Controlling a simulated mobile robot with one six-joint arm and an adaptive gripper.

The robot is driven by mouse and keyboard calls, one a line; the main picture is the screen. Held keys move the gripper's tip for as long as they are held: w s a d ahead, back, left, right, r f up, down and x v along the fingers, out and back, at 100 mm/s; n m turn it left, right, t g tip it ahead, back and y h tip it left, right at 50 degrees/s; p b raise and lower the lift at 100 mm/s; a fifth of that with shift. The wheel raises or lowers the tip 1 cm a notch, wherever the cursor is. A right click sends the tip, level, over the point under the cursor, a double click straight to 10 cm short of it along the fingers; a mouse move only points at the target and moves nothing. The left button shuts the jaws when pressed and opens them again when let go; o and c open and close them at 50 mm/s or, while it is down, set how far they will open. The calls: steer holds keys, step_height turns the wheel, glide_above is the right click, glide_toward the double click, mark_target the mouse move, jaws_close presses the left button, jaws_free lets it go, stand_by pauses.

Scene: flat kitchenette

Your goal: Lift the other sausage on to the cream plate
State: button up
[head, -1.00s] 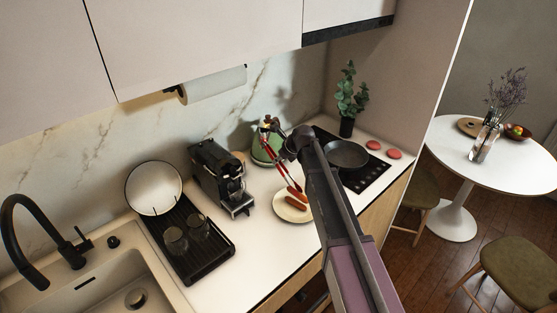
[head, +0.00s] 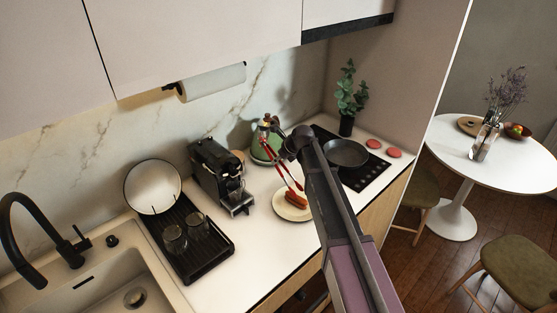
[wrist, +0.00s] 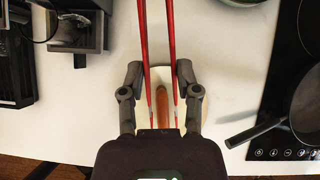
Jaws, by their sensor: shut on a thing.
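My gripper (head: 276,131) is shut on the red tongs (head: 287,168), which point down toward the cream plate (head: 283,212) on the counter. In the wrist view the tongs (wrist: 144,45) run between my gripper fingers (wrist: 160,82). A brown sausage (wrist: 162,106) lies between the tong arms over the cream plate (wrist: 153,73). In the head view sausage (head: 297,200) shows at the tong tips, on or just above the plate. The two sausages cannot be told apart there. My gripper hides part of the plate in the wrist view.
A dark frying pan (head: 345,153) stands on the black hob (head: 368,176) to the right. A coffee machine (head: 218,172) and a black drying rack (head: 190,240) stand to the left. A green kettle (head: 265,147) is behind. Bare counter (head: 250,250) lies in front.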

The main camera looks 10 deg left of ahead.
steer(key=shift+r, duration=0.15)
step_height(320, 180, up, 10)
steer(key=p, duration=1)
steer(key=shift+f, duration=0.2)
